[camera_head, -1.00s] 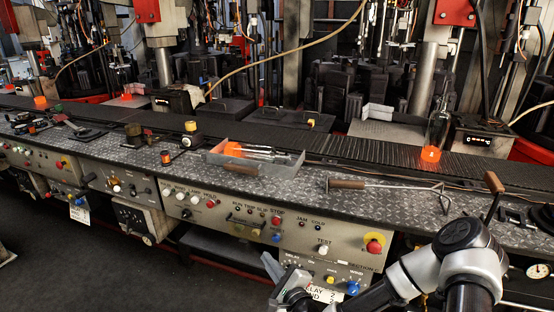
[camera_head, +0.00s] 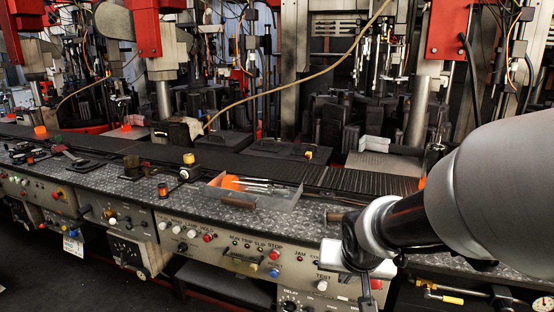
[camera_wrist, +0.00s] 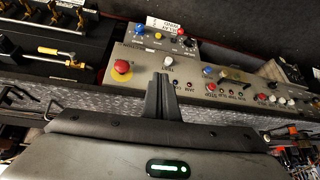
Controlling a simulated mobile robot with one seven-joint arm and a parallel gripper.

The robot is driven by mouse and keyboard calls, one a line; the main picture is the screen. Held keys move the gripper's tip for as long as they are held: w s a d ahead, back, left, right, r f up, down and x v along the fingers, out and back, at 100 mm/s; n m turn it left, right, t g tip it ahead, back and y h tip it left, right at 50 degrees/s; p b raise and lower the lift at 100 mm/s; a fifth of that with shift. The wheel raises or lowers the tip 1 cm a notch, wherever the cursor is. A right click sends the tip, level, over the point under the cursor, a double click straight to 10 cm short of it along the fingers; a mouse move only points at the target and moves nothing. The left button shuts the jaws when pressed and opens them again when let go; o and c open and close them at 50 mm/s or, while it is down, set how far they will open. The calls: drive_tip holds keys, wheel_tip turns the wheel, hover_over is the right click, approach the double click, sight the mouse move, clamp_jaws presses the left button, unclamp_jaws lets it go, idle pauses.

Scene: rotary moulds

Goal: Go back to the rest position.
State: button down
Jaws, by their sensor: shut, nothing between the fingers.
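My gripper (camera_wrist: 160,95) is shut and empty. In the wrist view its dark fingers stand together in front of the panel with knobs and buttons (camera_wrist: 205,85), seen upside down. In the head view my arm reaches in from the right, and my wrist hangs in front of the ridged metal bench (camera_head: 315,212). The fingertips are not clear in that view. The arm hides most of the bench's right part; only the end of a wooden-handled tool (camera_head: 334,217) shows beside my wrist.
A grey tray (camera_head: 283,200) with several metal tools lies on the bench left of my wrist. The dark conveyor (camera_head: 345,180) runs behind it, with machines beyond. A red button (camera_wrist: 122,67) and a yellow-handled valve (camera_wrist: 48,51) show near my gripper in the wrist view.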

drive_tip(key=s+r+n, duration=0.1)
drive_tip(key=s+r, duration=0.4)
drive_tip(key=s, duration=0.3)
drive_tip(key=s+r+n, duration=0.1)
drive_tip(key=s+r, duration=0.4)
drive_tip(key=s, duration=0.4)
wheel_tip(320, 180, up, 21)
drive_tip(key=g+p, duration=0.1)
drive_tip(key=p, duration=2)
drive_tip(key=shift+w+a+y+p, duration=0.25)
drive_tip(key=shift+a+y+p, duration=0.05)
drive_tip(key=shift+a+p, duration=0.05)
drive_tip(key=c, duration=2.5)
unclamp_jaws()
